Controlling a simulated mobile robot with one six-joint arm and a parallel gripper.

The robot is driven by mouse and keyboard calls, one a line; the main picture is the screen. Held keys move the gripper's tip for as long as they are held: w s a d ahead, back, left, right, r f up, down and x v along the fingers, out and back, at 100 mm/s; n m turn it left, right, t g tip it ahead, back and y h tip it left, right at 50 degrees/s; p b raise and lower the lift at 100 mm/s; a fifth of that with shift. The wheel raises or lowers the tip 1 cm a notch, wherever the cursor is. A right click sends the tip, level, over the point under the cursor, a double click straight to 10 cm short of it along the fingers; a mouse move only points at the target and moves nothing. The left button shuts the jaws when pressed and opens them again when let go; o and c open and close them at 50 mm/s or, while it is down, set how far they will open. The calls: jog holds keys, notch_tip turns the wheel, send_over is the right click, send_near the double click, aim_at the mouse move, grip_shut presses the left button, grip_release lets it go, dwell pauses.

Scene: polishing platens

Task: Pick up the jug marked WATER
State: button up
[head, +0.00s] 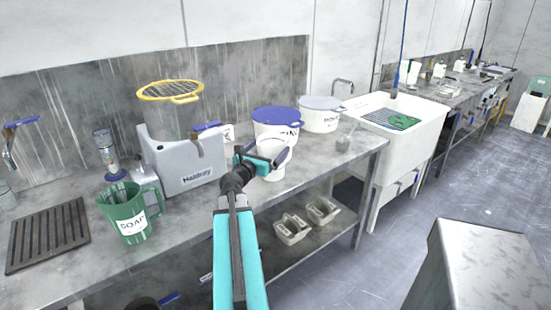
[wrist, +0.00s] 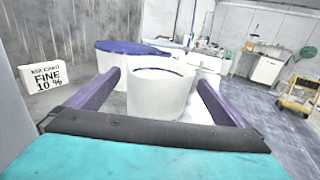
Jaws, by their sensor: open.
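A plain white jug-like vessel (head: 273,168) stands on the steel bench in front of the blue-lidded tub. No WATER marking or handle shows on the side I see. In the wrist view this white vessel (wrist: 158,97) is upright between my two purple fingers. My gripper (head: 266,152) is open around it, with one finger on each side; it also shows in the wrist view (wrist: 158,80). I cannot tell whether either finger touches it. A green jug (head: 128,222) marked SOAP stands farther left on the bench. The vessel's base is partly hidden by my gripper.
A blue-lidded white tub (head: 276,116) stands just behind, with a grey-lidded tub (head: 320,118) to its right. A grey machine (head: 190,160) stands left. A white sink (head: 408,135) stands right.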

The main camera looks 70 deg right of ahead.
aim_at(278, 138)
jog(key=shift+d, duration=0.1)
dwell(0.3)
jog(key=shift+s+d+r+p, duration=0.15)
jog(key=shift+d+p, duration=0.2)
jog(key=shift+d, duration=0.95)
jog(key=shift+s+d+f+p, duration=0.1)
jog(key=shift+d+p, duration=0.25)
jog(key=shift+d, duration=0.9)
jog(key=c, duration=1.5)
jog(key=shift+r, duration=0.1)
jog(key=shift+r, duration=0.1)
